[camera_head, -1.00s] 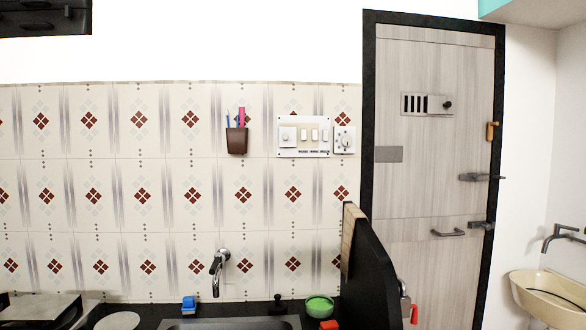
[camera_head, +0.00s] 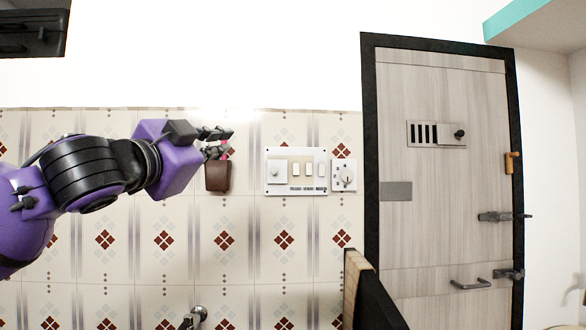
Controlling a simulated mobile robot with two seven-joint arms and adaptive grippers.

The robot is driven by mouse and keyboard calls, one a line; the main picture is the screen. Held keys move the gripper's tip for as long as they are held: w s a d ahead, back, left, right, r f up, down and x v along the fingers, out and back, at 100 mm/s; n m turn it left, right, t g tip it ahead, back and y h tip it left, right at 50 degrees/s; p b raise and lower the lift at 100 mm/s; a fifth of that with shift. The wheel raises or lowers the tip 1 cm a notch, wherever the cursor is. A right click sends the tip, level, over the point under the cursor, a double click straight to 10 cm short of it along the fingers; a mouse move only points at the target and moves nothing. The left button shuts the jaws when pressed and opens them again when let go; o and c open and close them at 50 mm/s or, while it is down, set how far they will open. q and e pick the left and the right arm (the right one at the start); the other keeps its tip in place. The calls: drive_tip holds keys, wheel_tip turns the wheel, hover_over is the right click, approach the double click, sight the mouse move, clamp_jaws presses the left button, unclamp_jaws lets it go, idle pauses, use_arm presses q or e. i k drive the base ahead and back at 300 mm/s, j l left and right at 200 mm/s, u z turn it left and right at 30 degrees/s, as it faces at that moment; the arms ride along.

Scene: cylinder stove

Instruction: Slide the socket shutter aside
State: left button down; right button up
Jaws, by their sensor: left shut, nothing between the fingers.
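A white switch panel (camera_head: 296,170) is fixed to the tiled wall at the centre, with a round knob on its left part and several switches. Right beside it is a small square socket plate (camera_head: 343,176) with a round face and a little lever on it. The position of its shutter is too small to tell. My left gripper (camera_head: 222,142) comes in from the left and is shut and empty. In the picture it lies left of the panel, overlapping the top of the brown holder. My right gripper is not in view.
A brown wall holder (camera_head: 218,176) with a pink item hangs left of the panel. A wooden door (camera_head: 435,220) with a slotted vent (camera_head: 436,134) and handles stands at the right. A dark partition (camera_head: 372,290) rises below the socket plate. A tap (camera_head: 195,318) shows at the bottom.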

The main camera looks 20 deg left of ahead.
sight(277, 170)
drive_tip(key=i, duration=0.95)
